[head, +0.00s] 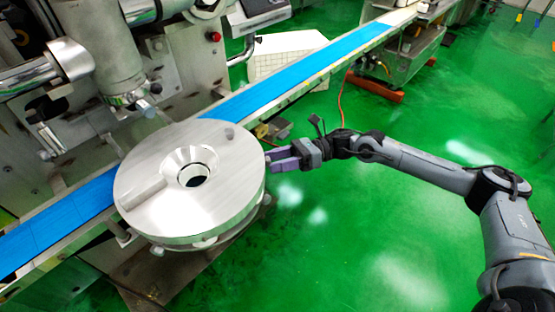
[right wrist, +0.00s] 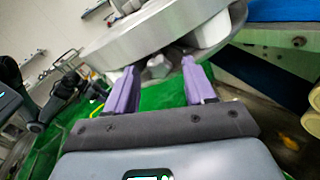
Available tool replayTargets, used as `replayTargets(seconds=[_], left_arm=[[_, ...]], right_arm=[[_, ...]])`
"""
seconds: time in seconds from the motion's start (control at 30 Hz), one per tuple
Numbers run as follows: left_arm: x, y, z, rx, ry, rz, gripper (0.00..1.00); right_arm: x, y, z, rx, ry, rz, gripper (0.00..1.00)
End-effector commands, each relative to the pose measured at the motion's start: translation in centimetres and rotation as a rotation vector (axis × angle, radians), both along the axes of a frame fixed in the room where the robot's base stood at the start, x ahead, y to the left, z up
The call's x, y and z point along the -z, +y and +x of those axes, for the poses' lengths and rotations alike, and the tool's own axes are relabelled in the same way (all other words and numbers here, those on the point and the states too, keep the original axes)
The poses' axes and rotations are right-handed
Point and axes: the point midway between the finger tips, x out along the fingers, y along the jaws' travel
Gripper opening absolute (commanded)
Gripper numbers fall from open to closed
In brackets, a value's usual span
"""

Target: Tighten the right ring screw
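A large round metal ring (head: 150,185) with a funnel-shaped centre hole sits beside the blue conveyor. Its rim and underside show in the right wrist view (right wrist: 150,40). Under the rim, a grey metal knob (right wrist: 158,67), possibly the right ring screw, lies between my fingers' lines, just beyond the tips. My right gripper (head: 268,160) is at the right side of the ring, its purple fingers pointing left at the rim. In the right wrist view (right wrist: 160,80) the fingers are apart with nothing between them. Whether the tips touch anything is unclear. My left gripper is not in view.
A blue conveyor belt (head: 290,80) runs diagonally behind the ring. The machine body (head: 90,50) stands at the left. A white crate (head: 285,52) stands behind the belt. The green floor (head: 350,230) is open to the right of the ring.

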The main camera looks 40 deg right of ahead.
Motion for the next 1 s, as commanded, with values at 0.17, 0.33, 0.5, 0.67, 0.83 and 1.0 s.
replayTargets(seconds=[0.17, 0.33, 0.5, 0.67, 0.83, 1.0], left_arm=[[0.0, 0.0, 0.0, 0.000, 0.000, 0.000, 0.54], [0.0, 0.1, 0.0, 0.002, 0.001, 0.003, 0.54], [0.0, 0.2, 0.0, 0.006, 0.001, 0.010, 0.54], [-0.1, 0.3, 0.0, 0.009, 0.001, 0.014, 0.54], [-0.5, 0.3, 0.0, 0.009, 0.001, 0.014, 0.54], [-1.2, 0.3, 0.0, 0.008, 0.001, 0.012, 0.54]], right_arm=[[0.0, 0.0, 0.0, 0.000, 0.000, 0.000, 0.28], [0.0, 0.0, 0.0, 0.000, 0.000, 0.000, 0.02], [0.0, 0.0, 0.0, 0.000, 0.005, 0.002, 0.00], [0.0, 0.0, 0.0, 0.000, 0.033, 0.014, 0.00], [-0.1, 0.0, 0.0, 0.001, 0.107, 0.046, 0.00], [-0.2, 0.0, -0.1, 0.001, 0.227, 0.098, 0.00]])
